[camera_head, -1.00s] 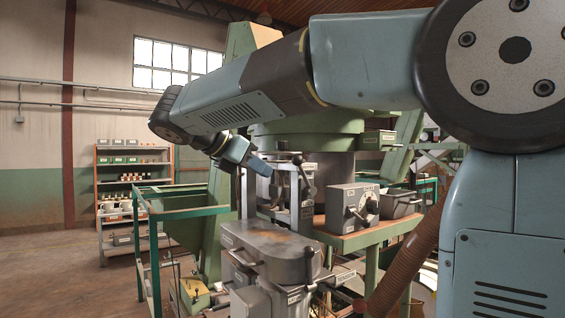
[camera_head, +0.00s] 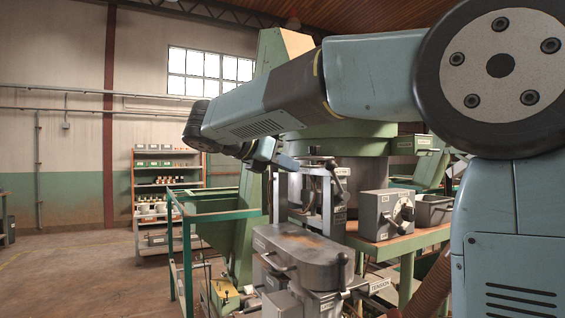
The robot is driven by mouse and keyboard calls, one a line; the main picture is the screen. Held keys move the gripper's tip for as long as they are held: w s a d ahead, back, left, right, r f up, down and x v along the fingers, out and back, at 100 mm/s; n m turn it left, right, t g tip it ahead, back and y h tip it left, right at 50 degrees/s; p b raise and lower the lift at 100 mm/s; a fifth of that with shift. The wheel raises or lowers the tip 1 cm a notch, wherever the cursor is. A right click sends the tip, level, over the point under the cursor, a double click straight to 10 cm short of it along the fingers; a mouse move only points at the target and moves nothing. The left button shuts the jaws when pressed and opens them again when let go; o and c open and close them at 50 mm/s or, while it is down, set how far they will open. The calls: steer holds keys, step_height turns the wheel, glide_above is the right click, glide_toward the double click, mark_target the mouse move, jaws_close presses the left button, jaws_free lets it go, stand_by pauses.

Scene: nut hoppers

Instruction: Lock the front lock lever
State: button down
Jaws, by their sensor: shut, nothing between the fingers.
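A machine with several dark-handled levers stands at the centre. A lever with a round dark knob (camera_head: 342,258) rises beside the grey rounded housing (camera_head: 305,250) at the lower front. Another dark-knobbed lever (camera_head: 330,165) is higher, at the upright metal frame. The small labels are mostly too small to read, so I cannot tell which is the front lock lever. My gripper (camera_head: 288,162) is small in view, at the end of my arm, at the upper left of the upright frame and above the housing. It is shut and empty. I cannot tell whether it touches the frame.
A grey dial box (camera_head: 386,215) and a grey bin (camera_head: 433,210) sit on the bench at right. A green rail frame (camera_head: 187,265) stands left of the machine. Shelves (camera_head: 165,182) stand at the back wall. The floor (camera_head: 80,270) at left is open.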

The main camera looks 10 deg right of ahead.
glide_toward(337, 179)
steer(key=a+f, duration=0.1)
steer(key=shift+w+d+r, duration=0.2)
steer(key=shift+w+d, duration=0.05)
steer(key=shift+d, duration=0.25)
steer(key=shift+w+d+r, duration=0.2)
steer(key=shift+d, duration=0.3)
steer(key=shift+w+d+r, duration=0.25)
steer(key=shift+d, duration=0.25)
